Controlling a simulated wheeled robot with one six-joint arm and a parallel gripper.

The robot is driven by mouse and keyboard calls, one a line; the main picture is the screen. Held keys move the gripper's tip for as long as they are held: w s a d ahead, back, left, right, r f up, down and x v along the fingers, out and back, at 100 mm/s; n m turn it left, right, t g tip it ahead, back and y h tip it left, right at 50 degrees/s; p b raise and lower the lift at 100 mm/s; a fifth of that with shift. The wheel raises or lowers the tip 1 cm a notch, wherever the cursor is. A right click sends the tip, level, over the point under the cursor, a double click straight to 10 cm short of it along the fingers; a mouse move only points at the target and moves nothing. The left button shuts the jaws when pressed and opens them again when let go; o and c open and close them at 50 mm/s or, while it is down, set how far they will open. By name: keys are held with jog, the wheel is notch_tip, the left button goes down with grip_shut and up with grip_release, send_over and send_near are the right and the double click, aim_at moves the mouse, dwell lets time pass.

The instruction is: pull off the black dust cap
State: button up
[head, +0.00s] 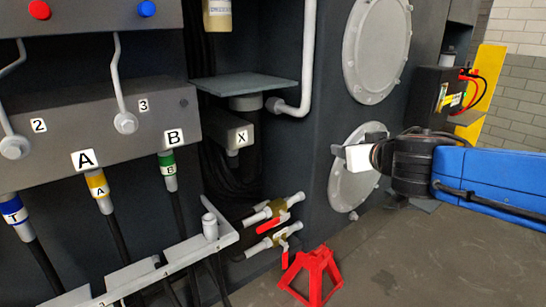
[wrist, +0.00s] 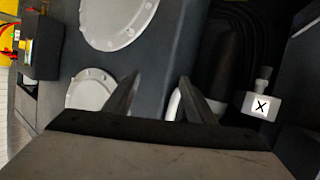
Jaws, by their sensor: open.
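I cannot make out a black dust cap for certain in either view. A small dark round spot (head: 184,103) shows on the grey valve panel, but I cannot tell what it is. The grey block marked X (head: 237,137) has a short pale fitting (head: 232,152) under it; the block also shows at the right of the wrist view (wrist: 262,105). My gripper (head: 355,146) is open and empty, in front of the lower round cover and well right of the X block. Its two dark fingers stand apart in the wrist view (wrist: 158,90).
Hoses with a blue, a yellow (head: 97,186) and a green collar (head: 167,163) hang at left. Red-handled valves (head: 275,228) stand low in the middle, beside a red stand (head: 312,275). A pale pipe (head: 307,60) runs down behind. Open floor lies at right.

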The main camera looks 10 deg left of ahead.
jog(key=s+a+n+g+y, duration=0.2)
jog(key=a+n+y, duration=0.15)
jog(key=a, duration=0.75)
jog(key=n+g+y, duration=0.2)
jog(key=g+y, duration=0.1)
send_near(236, 158)
jog(key=shift+h, duration=0.25)
jog(key=shift+r+x, duration=0.15)
jog(key=shift+x, duration=3.05)
jog(key=shift+r+x, duration=0.1)
jog(key=shift+x, duration=3.15)
jog(key=shift+a, duration=0.1)
jog(key=shift+c, duration=0.4)
grip_shut()
jog(key=shift+f, duration=0.15)
jog(key=shift+f, duration=2.1)
